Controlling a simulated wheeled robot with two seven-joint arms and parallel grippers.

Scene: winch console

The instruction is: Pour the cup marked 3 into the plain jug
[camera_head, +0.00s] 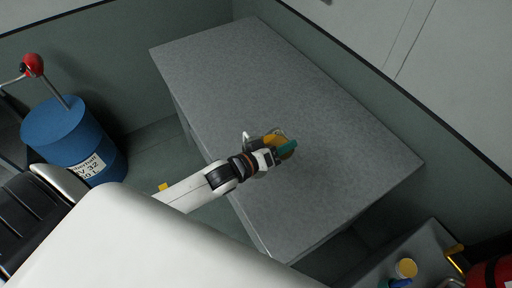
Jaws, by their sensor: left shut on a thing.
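My left gripper (276,154) reaches over the grey table from the lower left and is shut on a small orange thing (273,138). The held thing may be a cup, but no number shows on it. A teal piece (289,148) shows at its right side; I cannot tell whether it belongs to the held thing. A pale curved handle-like shape (247,140) shows just left of it, and I cannot tell what it belongs to. I cannot make out a plain jug for certain. My right gripper is not in view.
The grey table (230,80) is otherwise bare. A blue barrel (62,132) and a red-knobbed lever (33,65) stand at the left. A lower surface (425,245) at the bottom right bears a yellow-topped container (406,268), with a red object (492,276) beside it.

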